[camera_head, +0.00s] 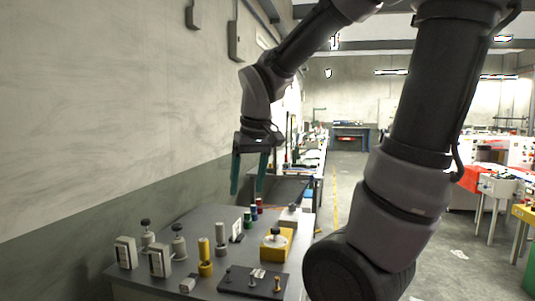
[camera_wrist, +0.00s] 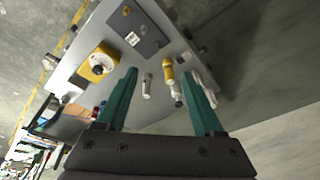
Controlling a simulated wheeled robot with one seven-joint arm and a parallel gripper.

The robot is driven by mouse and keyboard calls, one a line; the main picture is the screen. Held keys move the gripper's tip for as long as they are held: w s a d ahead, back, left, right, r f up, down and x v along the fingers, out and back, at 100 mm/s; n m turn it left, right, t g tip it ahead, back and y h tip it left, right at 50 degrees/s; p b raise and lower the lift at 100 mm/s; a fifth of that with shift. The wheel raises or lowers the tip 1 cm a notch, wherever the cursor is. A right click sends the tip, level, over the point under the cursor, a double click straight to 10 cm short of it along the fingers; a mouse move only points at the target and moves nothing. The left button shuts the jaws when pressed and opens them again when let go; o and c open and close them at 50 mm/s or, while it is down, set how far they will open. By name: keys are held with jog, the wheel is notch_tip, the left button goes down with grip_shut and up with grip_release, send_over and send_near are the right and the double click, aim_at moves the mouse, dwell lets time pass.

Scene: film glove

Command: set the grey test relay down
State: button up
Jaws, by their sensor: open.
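My gripper (camera_head: 248,184) is open and empty, its teal fingers pointing down well above the grey table (camera_head: 205,217). In the wrist view, its fingers (camera_wrist: 160,75) are spread apart with nothing held between them. Two pale grey boxes with framed faces, one at the left (camera_head: 125,252) and one beside it (camera_head: 159,261), stand upright on the table's near left. I cannot tell for sure which of these is the grey test relay.
A yellow block with a knob (camera_head: 276,243) and a dark plate with pegs (camera_head: 252,282) are to the right. A wall (camera_head: 100,100) borders the left.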

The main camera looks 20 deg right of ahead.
jog(key=s+d+r+m+t+y, duration=0.1)
jog(key=s+d+r+m+t, duration=0.2)
jog(key=r, duration=0.4)
jog(key=shift+s+r+m+t, duration=0.2)
jog(key=shift+s+m+t, duration=0.65)
jog(key=shift+m, duration=0.35)
